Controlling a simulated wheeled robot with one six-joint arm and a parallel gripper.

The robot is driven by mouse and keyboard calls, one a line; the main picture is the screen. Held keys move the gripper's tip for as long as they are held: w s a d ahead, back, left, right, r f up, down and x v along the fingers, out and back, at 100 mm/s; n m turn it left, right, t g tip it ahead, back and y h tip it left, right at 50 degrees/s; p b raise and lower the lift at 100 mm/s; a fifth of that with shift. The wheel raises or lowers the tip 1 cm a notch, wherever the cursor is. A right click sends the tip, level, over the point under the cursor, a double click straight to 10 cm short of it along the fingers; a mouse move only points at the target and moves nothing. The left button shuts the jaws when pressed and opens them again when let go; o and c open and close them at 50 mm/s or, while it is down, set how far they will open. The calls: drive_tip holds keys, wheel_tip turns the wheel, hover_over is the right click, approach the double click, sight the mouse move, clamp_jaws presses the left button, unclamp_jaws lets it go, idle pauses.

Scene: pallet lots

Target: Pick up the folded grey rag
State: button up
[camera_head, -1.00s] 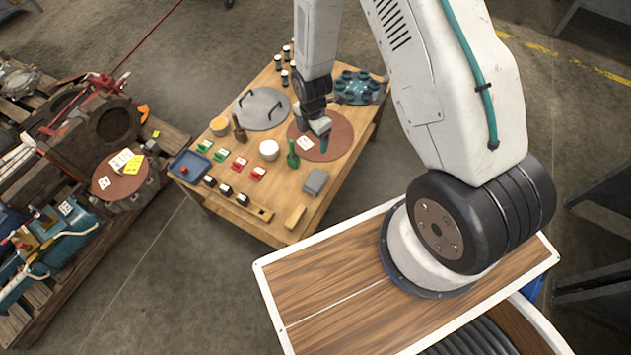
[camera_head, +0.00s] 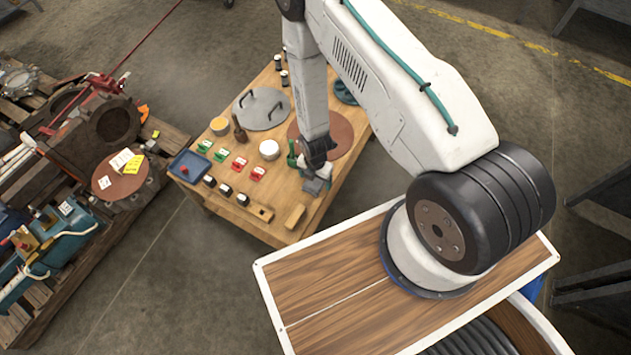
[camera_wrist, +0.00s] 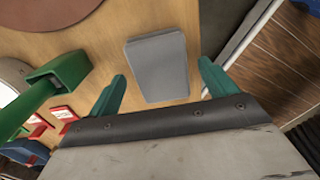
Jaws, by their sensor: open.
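The folded grey rag (camera_wrist: 158,67) lies flat on the wooden table in the wrist view, a rounded grey rectangle. My gripper (camera_wrist: 160,92) is open, its two green fingers on either side of the rag's near end in the picture. I cannot tell how high the fingertips are above the table. In the head view my gripper (camera_head: 314,180) is over the rag's place near the table's right edge, and the rag is mostly hidden behind it.
The table edge is close on the right.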

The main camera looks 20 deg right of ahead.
sight(315, 180)
drive_tip(key=shift+f, duration=0.55)
drive_tip(key=c, duration=1.1)
drive_tip(key=shift+r, duration=0.1)
wheel_tip(315, 180, up, 10)
drive_tip(key=shift+f, duration=0.1)
